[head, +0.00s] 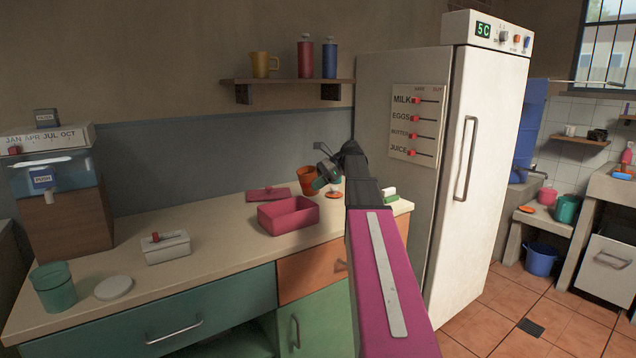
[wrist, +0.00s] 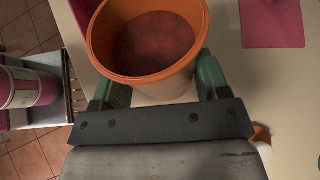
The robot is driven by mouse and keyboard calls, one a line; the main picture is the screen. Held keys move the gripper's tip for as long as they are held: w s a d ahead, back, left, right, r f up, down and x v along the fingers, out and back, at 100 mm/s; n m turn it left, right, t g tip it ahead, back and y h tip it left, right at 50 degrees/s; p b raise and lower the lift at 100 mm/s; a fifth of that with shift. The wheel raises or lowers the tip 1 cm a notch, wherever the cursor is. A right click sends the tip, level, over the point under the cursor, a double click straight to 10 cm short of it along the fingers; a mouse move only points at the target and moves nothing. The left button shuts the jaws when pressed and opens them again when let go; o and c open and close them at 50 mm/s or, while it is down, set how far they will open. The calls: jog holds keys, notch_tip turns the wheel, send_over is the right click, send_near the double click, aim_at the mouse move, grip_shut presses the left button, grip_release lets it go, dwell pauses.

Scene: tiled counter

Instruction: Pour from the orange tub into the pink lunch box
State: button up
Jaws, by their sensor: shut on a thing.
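The orange tub (head: 307,178) is upright in my gripper, a little above the counter or on it; I cannot tell which. In the wrist view the tub (wrist: 131,80) has round reddish contents inside. My gripper (head: 320,182) is shut on the tub, with a green finger on each side of it in the wrist view (wrist: 153,85). The pink lunch box (head: 288,222) stands open on the counter, to the left of and nearer than the tub. Its inside looks empty from here. A flat pink lid (head: 268,193) lies behind the box.
A white lidded dish (head: 167,250), a teal tub (head: 53,290) and a round white lid (head: 114,288) are on the left of the counter (head: 215,275). An orange disc (head: 333,195) lies near the gripper. The white fridge (head: 400,185) stands close on the right.

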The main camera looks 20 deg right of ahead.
jog(key=shift+s+a+r+h, duration=0.2)
jog(key=shift+s+a, duration=0.1)
jog(key=shift+a, duration=0.25)
jog(key=shift+s+a+r+h, duration=0.1)
jog(key=shift+s+a+h, duration=0.15)
jog(key=shift+a, duration=0.25)
jog(key=shift+d+r+n+t+h, duration=0.1)
jog(key=shift+r+n+t+h, duration=0.2)
jog(key=shift+h, duration=0.3)
jog(key=shift+r+n+t+h, duration=0.2)
jog(key=shift+t+h, duration=0.1)
jog(key=shift+h, duration=0.25)
jog(key=shift+r+n+t+h, duration=0.3)
jog(key=shift+t+h, duration=0.1)
jog(key=shift+h, duration=0.6)
jog(key=shift+f+t+h, duration=0.2)
jog(key=shift+t+h, duration=0.1)
jog(key=shift+h, duration=0.2)
jog(key=shift+w+d, duration=0.15)
jog(key=shift+s+a+f+n+t+h, duration=0.2)
jog(key=shift+f+n+t+h, duration=0.15)
jog(key=shift+h, duration=0.55)
jog(key=shift+w, duration=0.1)
jog(key=shift+a+f+n+t+h, duration=0.15)
jog(key=shift+f+n+t+h, duration=0.15)
jog(key=shift+t+h, duration=0.4)
